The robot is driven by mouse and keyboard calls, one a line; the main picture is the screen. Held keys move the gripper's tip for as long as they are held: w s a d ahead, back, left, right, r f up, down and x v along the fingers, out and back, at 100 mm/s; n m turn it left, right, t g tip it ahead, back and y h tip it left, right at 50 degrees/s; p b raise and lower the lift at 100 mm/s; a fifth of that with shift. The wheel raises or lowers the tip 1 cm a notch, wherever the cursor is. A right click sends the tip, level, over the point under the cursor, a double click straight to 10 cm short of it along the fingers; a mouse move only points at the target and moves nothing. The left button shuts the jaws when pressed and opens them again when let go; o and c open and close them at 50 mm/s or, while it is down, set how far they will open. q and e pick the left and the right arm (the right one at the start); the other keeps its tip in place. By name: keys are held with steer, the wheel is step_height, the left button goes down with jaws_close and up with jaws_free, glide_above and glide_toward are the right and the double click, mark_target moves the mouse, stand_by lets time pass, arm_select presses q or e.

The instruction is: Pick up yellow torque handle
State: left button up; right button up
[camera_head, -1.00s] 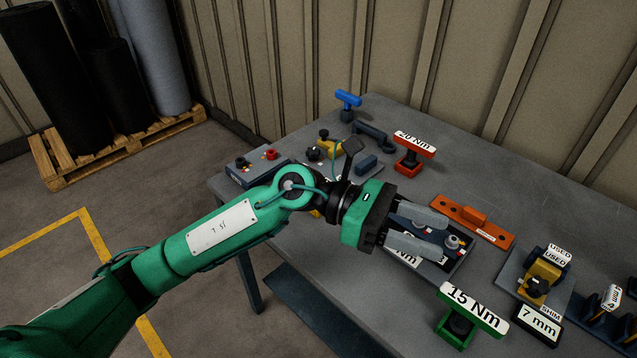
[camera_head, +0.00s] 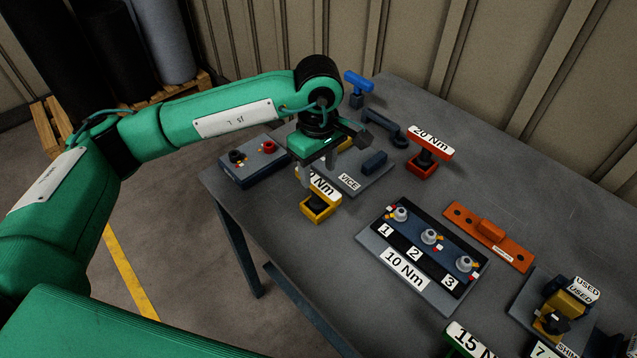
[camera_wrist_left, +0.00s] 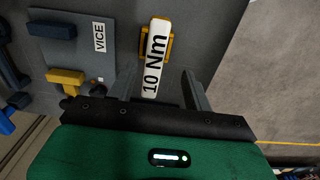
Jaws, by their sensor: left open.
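The yellow torque handle (camera_head: 317,212) stands on the near left part of the table, its white bar lettered "10 Nm" partly hidden by my left gripper in the head view. In the left wrist view the handle's white bar (camera_wrist_left: 156,60) points toward the gripper, with its yellow base (camera_wrist_left: 169,42) beside it. My left gripper (camera_head: 320,170) is open and empty, pointing down just above the handle. In the left wrist view its fingers (camera_wrist_left: 160,88) appear on either side of the bar's near end. I cannot tell whether they touch it. My right gripper is not in view.
A vice plate (camera_head: 362,180) lies close by on the right, a dark box with knobs (camera_head: 253,161) on the left. The 10 Nm station board (camera_head: 369,240), a red 20 Nm handle (camera_head: 429,150) and an orange bracket (camera_head: 489,235) stand farther right. The table's left edge is near.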

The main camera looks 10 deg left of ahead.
mark_target(321, 185)
arm_select(q)
steer(key=f, duration=0.3)
steer(key=shift+w+f, duration=0.15)
steer(key=shift+w, duration=0.05)
steer(key=f+p, duration=0.2)
steer(key=shift+s+d+f, duration=0.1)
steer(key=shift+d+f, duration=0.2)
steer(key=shift+f, duration=0.1)
steer(key=f+p, duration=0.1)
steer(key=f, duration=0.2)
steer(key=shift+d+f, duration=0.15)
steer(key=shift+d, duration=0.05)
steer(key=shift+f, duration=0.2)
jaws_close()
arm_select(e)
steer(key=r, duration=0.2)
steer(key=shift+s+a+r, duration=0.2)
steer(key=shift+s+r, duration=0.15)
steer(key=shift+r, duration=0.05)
